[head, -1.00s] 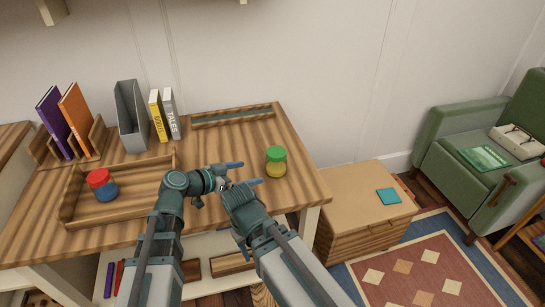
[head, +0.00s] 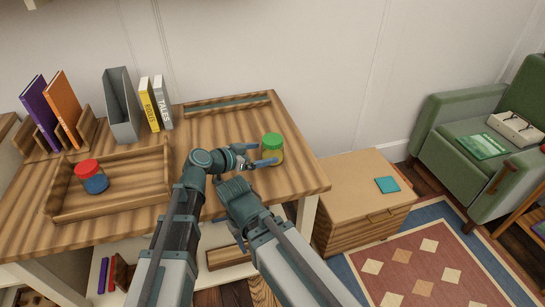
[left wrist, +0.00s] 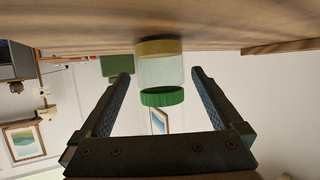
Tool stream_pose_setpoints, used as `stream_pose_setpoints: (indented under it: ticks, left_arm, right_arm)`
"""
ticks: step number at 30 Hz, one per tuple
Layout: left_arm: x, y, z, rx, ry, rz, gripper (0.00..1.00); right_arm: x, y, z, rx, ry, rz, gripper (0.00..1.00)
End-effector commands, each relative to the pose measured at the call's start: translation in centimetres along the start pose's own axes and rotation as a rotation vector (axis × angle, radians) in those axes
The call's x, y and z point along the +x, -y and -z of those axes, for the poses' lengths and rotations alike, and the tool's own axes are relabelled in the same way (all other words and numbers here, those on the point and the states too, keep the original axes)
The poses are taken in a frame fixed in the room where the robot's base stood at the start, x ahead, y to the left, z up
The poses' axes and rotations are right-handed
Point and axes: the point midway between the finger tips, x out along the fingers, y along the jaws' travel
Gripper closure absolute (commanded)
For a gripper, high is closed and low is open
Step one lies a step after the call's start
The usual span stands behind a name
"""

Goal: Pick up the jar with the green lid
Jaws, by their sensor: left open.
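The jar with the green lid (head: 273,150) stands upright near the right side of the wooden desk, with yellowish contents. In the left wrist view the jar (left wrist: 161,70) appears upside down, ahead of and between the two fingers, with its green lid toward the gripper's palm. My left gripper (head: 256,154) is open beside the jar on its left. One finger reaches in front of the jar's lower part; I cannot tell whether either finger touches it.
A wooden tray (head: 60,206) at left holds a red-lidded jar (head: 91,176) with blue contents. Books, a grey file holder (head: 121,105) and a shallow tray (head: 227,104) stand along the back. A lower cabinet (head: 345,185) stands right of the desk.

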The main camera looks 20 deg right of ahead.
Motion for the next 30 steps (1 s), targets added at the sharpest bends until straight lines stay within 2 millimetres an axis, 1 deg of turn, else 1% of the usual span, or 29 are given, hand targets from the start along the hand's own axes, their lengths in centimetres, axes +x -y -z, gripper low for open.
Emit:
stream_pose_setpoints:
  ticks: [4,7,11,15,17,24,26,30]
  left_arm:
    - [0.1,0.0,0.0,0.000,0.000,0.000,0.00]
    - [0.8,0.1,0.0,0.000,0.000,-0.001,0.00]
    - [2.5,0.1,0.0,0.000,0.001,-0.002,0.00]
    - [4.6,0.1,0.0,0.001,0.001,-0.001,0.00]
    - [5.1,0.1,0.1,0.001,0.001,-0.002,0.00]
    - [5.2,0.0,0.2,0.000,0.000,0.000,0.00]
    - [5.2,0.0,0.2,0.000,0.000,0.000,0.11]
    - [5.2,0.0,0.2,0.000,0.000,0.000,0.36]
  right_arm:
    - [0.0,0.0,0.0,0.000,0.000,0.000,0.50]
    - [0.3,0.0,0.0,0.000,0.000,0.000,0.50]
    - [0.9,0.1,0.1,0.000,0.000,0.000,0.50]
    - [1.7,0.2,0.1,0.000,0.000,0.000,0.50]
    - [1.9,0.2,0.1,0.000,0.000,0.000,0.50]
    - [1.8,0.2,0.1,0.000,0.000,0.000,0.50]
    - [1.8,0.2,0.1,0.000,0.000,0.000,0.50]
    - [1.8,0.2,0.1,0.000,0.000,0.000,0.50]
